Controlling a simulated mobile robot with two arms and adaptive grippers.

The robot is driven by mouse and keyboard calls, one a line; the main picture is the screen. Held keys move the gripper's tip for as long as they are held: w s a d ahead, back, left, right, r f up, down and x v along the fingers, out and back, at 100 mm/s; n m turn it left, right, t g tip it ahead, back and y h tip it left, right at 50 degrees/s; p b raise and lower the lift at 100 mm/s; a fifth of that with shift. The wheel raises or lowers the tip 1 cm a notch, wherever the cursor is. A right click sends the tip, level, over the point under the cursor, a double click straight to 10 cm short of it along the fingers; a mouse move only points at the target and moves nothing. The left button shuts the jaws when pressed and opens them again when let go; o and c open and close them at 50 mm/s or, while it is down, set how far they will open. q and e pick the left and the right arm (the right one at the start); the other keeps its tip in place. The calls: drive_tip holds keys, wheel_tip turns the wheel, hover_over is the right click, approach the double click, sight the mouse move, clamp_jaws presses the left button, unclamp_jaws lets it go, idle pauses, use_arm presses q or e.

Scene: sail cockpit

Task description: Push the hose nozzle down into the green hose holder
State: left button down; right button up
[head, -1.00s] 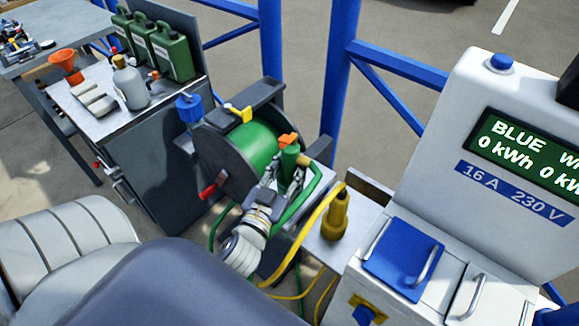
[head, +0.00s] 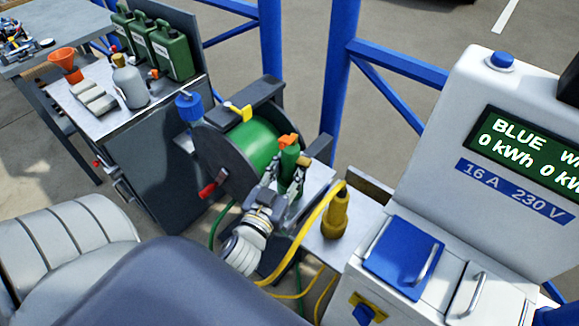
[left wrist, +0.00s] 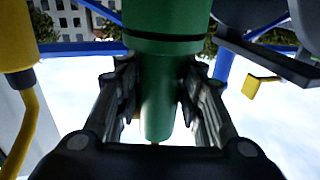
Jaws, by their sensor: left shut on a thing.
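The hose nozzle (head: 290,160) is green with an orange top and stands about upright in front of the hose reel. My left gripper (head: 282,188) is shut on it, reaching up from below in the head view. In the left wrist view a green shaft (left wrist: 157,95) runs between the two fingers (left wrist: 155,100). It meets a wider green collar (left wrist: 167,20) at the top of that picture. I cannot tell for sure whether this collar is the green hose holder, or how deep the nozzle sits. My right gripper is not in view.
The reel with its green drum (head: 250,150) stands close behind the gripper. A yellow plug (head: 336,215) with a yellow cable stands close on the right. A white power pedestal (head: 455,225) fills the right side. A bench (head: 110,120) with green cans is at the left.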

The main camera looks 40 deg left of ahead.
sight(287, 176)
use_arm(q)
drive_tip(key=shift+f, duration=0.2)
drive_tip(key=c, duration=1.3)
unclamp_jaws()
drive_tip(key=shift+c, duration=0.2)
drive_tip(key=shift+f, duration=0.1)
drive_tip(key=shift+s, duration=0.15)
drive_tip(key=shift+s+d+f, duration=0.1)
drive_tip(key=shift+s+d, duration=0.15)
drive_tip(key=shift+s, duration=0.75)
drive_tip(key=shift+s+d, duration=0.2)
drive_tip(key=shift+s, duration=0.75)
drive_tip(key=s+d, duration=0.1)
drive_tip(key=s, duration=0.5)
drive_tip(key=shift+s+d+b, duration=0.2)
drive_tip(key=shift+s+b, duration=0.2)
